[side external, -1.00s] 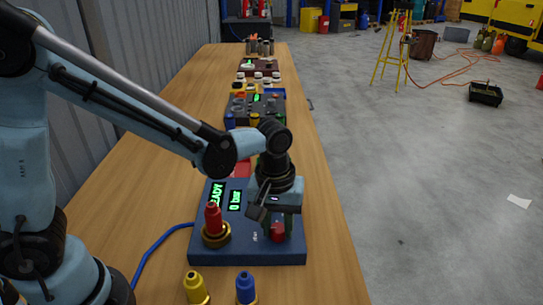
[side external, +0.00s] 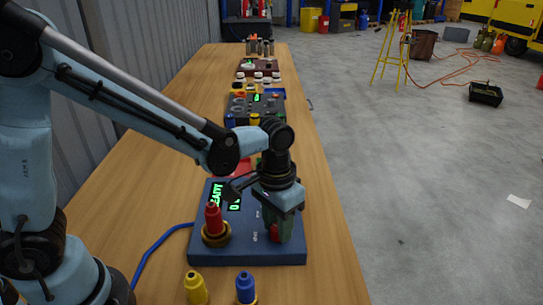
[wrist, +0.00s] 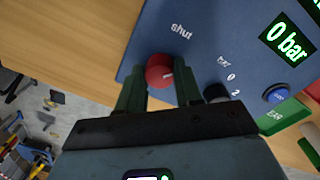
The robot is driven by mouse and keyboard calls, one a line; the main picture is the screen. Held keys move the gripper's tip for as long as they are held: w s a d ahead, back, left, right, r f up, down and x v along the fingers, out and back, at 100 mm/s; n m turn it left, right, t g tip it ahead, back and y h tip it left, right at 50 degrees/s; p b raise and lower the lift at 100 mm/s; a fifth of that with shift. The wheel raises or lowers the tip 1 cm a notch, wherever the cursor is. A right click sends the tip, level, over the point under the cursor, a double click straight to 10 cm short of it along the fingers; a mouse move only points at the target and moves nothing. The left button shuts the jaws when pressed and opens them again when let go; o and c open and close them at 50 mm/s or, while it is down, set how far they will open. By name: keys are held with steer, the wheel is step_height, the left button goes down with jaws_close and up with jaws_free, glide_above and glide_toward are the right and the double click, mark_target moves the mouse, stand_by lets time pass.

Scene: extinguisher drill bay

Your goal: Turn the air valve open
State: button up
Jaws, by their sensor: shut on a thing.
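The air valve is taken to be the red round knob (side external: 273,232) on the blue panel (side external: 250,257). In the wrist view the knob (wrist: 157,70) sits between the green fingers of my gripper (wrist: 160,78), with a pale mark at its right side. The word "shut" is printed on the panel beyond it. In the side view my gripper (side external: 278,230) points down, shut on the knob, and partly hides it. The panel display (wrist: 288,40) reads "0 bar". In the side view it shows "READY" and is partly covered by my gripper.
A red fitting (side external: 213,218) on a brass base stands on the panel's left. Yellow (side external: 196,289) and blue (side external: 246,288) fittings stand on the table in front. A blue hose (side external: 160,243) runs left from the panel. Other panels stand farther along the wooden table.

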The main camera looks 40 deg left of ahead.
steer(key=m, duration=0.5)
steer(key=shift+m, duration=0.3)
steer(key=shift+w+m, duration=0.1)
steer(key=shift+m, duration=2.1)
steer(key=o, duration=1)
steer(key=shift+g, duration=0.3)
steer(key=shift+o, duration=0.2)
step_height(320, 180, up, 12)
steer(key=shift+w+a, duration=0.15)
steer(key=shift+w, duration=0.05)
